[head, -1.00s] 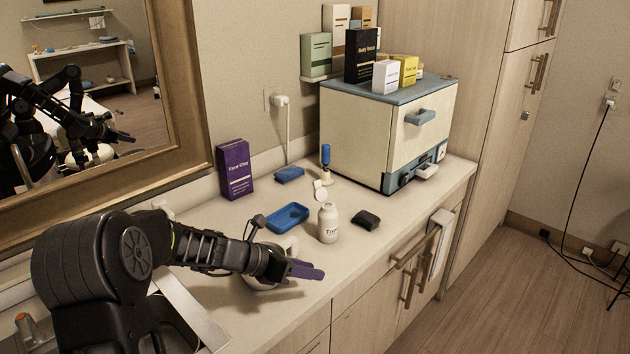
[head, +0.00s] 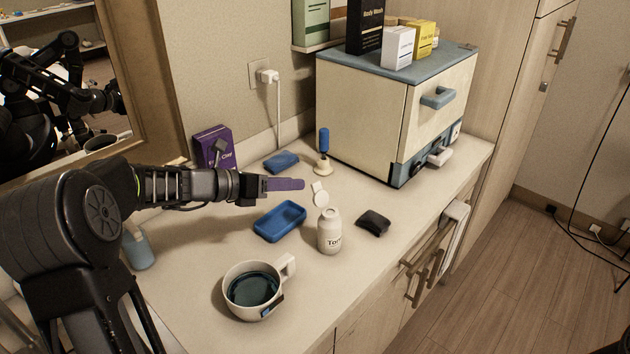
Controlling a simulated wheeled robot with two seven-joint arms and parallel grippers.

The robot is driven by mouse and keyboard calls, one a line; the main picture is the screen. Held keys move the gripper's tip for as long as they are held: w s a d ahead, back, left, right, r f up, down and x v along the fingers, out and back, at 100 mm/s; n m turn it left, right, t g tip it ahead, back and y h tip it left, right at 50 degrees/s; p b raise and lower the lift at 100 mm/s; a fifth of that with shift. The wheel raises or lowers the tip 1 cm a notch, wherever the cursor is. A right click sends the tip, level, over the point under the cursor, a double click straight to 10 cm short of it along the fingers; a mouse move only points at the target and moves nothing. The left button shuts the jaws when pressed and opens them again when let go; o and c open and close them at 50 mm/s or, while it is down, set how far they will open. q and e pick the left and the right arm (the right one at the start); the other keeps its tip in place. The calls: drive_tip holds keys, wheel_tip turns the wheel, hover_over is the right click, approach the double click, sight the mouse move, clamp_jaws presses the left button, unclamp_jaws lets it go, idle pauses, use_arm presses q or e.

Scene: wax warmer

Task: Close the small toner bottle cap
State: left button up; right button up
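The small white toner bottle (head: 330,236) stands upright on the counter in the head view, its label partly turned to the right. Its white round cap (head: 320,194) shows open, tilted up and back to the left of the bottle's neck; the hinge is too small to make out. My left gripper (head: 300,184) has purple fingers and is at the left of the cap, a short way from it in the picture. The fingers are seen side-on and overlap, so the gap between them is hidden. My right gripper is not in view.
A blue tray (head: 279,233) and a mug of dark liquid (head: 239,309) are left of the bottle. A black item (head: 373,223) lies to its right. A blue-handled tool (head: 323,150), a blue block (head: 281,163) and a cream cabinet (head: 361,115) stand behind.

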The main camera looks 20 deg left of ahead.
sight(312, 184)
use_arm(q)
drive_tip(key=shift+p+x, duration=0.75)
drive_tip(key=shift+x, duration=3.2)
drive_tip(key=shift+c, duration=0.3)
clamp_jaws()
